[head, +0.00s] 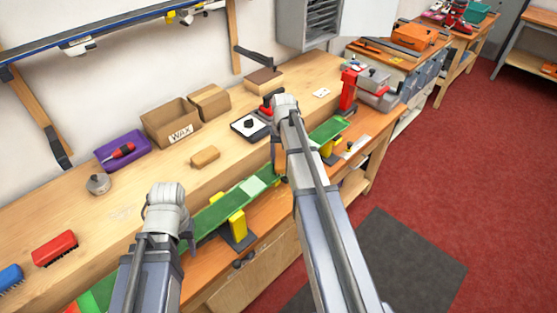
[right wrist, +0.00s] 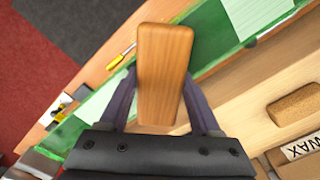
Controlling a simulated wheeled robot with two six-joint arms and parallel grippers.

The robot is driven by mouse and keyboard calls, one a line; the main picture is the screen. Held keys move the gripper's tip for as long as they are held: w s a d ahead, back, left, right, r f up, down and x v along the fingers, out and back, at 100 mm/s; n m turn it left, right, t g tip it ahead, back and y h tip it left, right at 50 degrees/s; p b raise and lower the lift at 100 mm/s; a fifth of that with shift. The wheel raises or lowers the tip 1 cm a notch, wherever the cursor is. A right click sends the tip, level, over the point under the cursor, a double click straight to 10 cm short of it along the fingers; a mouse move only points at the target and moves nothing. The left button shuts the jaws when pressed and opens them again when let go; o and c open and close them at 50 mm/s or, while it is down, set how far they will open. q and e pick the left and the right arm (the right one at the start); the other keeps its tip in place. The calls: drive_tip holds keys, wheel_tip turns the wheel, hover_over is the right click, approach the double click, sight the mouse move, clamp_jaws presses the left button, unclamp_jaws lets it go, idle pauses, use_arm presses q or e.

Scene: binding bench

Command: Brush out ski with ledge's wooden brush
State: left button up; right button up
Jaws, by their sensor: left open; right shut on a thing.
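The green ski (head: 210,215) lies base up along the front of the bench on yellow-topped supports. It also shows in the right wrist view (right wrist: 208,30), with pale patches on its base. My right gripper (right wrist: 160,80) is shut on the wooden brush (right wrist: 165,60), whose plain wooden back faces the wrist camera. In the head view the brush (head: 279,163) is mostly hidden by my right arm. It is over or beside the ski; its bristles are hidden and contact cannot be told. My left gripper (head: 187,235) is open and empty near the left part of the ski.
A red brush (head: 55,248) and a blue brush (head: 10,279) lie at the left. A red vise (head: 348,90) is at the far right end.

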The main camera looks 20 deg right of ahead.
drive_tip(key=shift+w+d, duration=0.3)
drive_tip(key=shift+d, duration=0.5)
drive_tip(key=shift+w+d, duration=0.3)
drive_tip(key=shift+d, duration=0.5)
drive_tip(key=shift+d, duration=0.1)
drive_tip(key=shift+w+d, duration=0.3)
drive_tip(key=shift+d, duration=0.5)
drive_tip(key=shift+w+d, duration=0.3)
drive_tip(key=shift+d, duration=0.45)
drive_tip(key=shift+w+d, duration=0.3)
drive_tip(key=shift+d, duration=0.5)
drive_tip(key=shift+w+d, duration=0.25)
drive_tip(key=shift+d, duration=0.5)
drive_tip(key=shift+s+a, duration=0.1)
